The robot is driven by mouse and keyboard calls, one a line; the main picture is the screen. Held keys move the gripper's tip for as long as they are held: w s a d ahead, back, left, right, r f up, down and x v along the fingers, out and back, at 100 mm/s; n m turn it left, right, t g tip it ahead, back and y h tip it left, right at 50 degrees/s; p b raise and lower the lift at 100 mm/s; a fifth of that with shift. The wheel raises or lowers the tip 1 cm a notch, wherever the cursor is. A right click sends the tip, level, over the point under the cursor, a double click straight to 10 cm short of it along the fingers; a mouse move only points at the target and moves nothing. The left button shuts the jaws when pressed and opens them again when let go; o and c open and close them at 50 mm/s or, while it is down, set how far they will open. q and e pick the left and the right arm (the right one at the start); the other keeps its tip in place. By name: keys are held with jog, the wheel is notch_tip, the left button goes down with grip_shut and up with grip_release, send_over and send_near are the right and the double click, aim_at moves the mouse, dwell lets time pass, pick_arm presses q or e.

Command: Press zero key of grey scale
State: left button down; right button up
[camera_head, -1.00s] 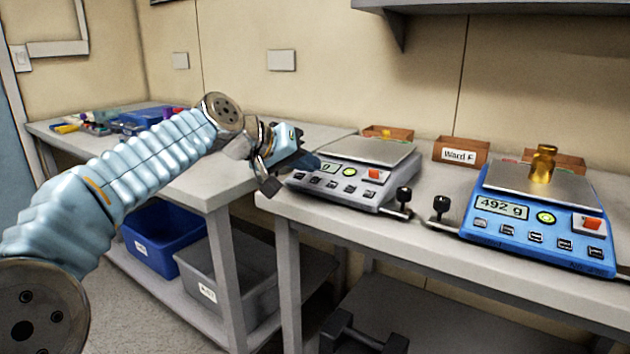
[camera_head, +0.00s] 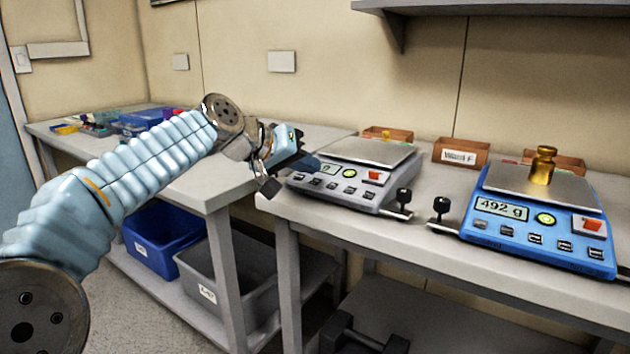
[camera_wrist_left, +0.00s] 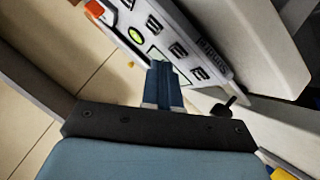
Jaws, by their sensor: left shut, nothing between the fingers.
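The grey scale (camera_head: 345,187) stands on the right-hand table, with a bare metal pan (camera_head: 373,152), a row of small dark keys, a round green button (camera_head: 349,173) and an orange-red key (camera_head: 374,176). My left gripper (camera_head: 312,163) is shut and empty at the scale's left front corner and covers part of its display. In the left wrist view the shut fingers (camera_wrist_left: 161,82) point at the scale's front panel (camera_wrist_left: 170,45), close to the display and the key row. I cannot tell whether the tips touch it. My right gripper is not in view.
A blue scale (camera_head: 537,232) reading 492 g carries a brass weight (camera_head: 543,165) on the right. Black-knobbed levers (camera_head: 403,199) stand between the scales. Small brown boxes (camera_head: 461,153) line the back. Bins (camera_head: 163,238) sit under the left table.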

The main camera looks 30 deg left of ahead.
pick_arm(q)
jog(key=shift+f, duration=0.15)
dwell(0.5)
jog(key=shift+w+f+b, duration=0.1)
jog(key=shift+f+b, duration=0.15)
jog(key=shift+b, duration=0.1)
jog(key=shift+w+f, duration=0.1)
jog(key=shift+f, duration=0.2)
dwell(0.5)
jog(key=shift+r, duration=0.1)
jog(key=shift+s+r, duration=0.2)
jog(key=shift+r, duration=0.4)
jog(key=shift+p, duration=0.3)
jog(key=r+p, duration=0.1)
jog(key=r, duration=0.1)
jog(key=s+r+p, duration=0.1)
jog(key=r+p, duration=0.1)
jog(key=r, duration=0.1)
jog(key=shift+s+p, duration=0.15)
jog(key=shift+p, duration=0.15)
jog(key=shift+f, duration=0.1)
dwell(0.5)
